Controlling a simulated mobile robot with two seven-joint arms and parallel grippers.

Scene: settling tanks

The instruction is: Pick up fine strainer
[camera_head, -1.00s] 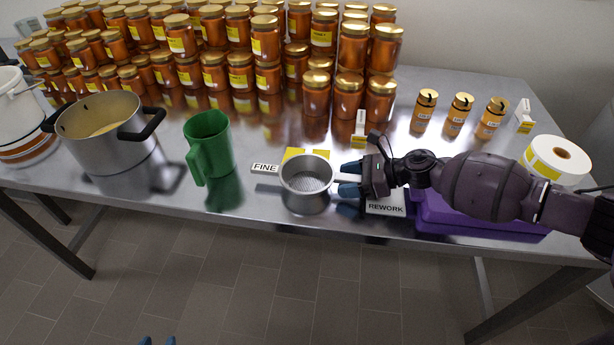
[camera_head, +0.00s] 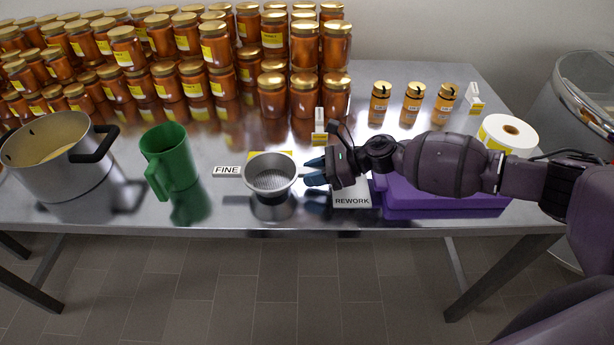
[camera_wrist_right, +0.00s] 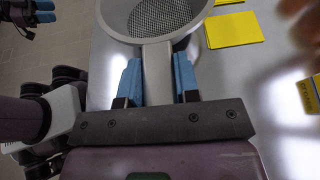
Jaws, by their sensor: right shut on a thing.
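The fine strainer (camera_head: 271,179) is a round grey metal cup with a mesh bottom, near the table's front edge beside the FINE label (camera_head: 227,170). My right gripper (camera_head: 314,173) comes from the right and is shut on its handle. In the right wrist view the handle (camera_wrist_right: 158,75) lies between the blue fingers of my right gripper (camera_wrist_right: 158,82), and the mesh (camera_wrist_right: 165,15) shows above. The strainer is upright and seems slightly above the table, with a dark reflection below. My left gripper (camera_wrist_right: 45,12) shows only in the right wrist view's top left corner, its fingers apart and empty.
A green jug (camera_head: 170,160) and a pot (camera_head: 55,165) stand left of the strainer. A REWORK label (camera_head: 352,200) and a purple case (camera_head: 440,196) lie to the right, under my right arm. Stacked honey jars (camera_head: 270,95) fill the back. A yellow card (camera_head: 284,154) lies behind the strainer.

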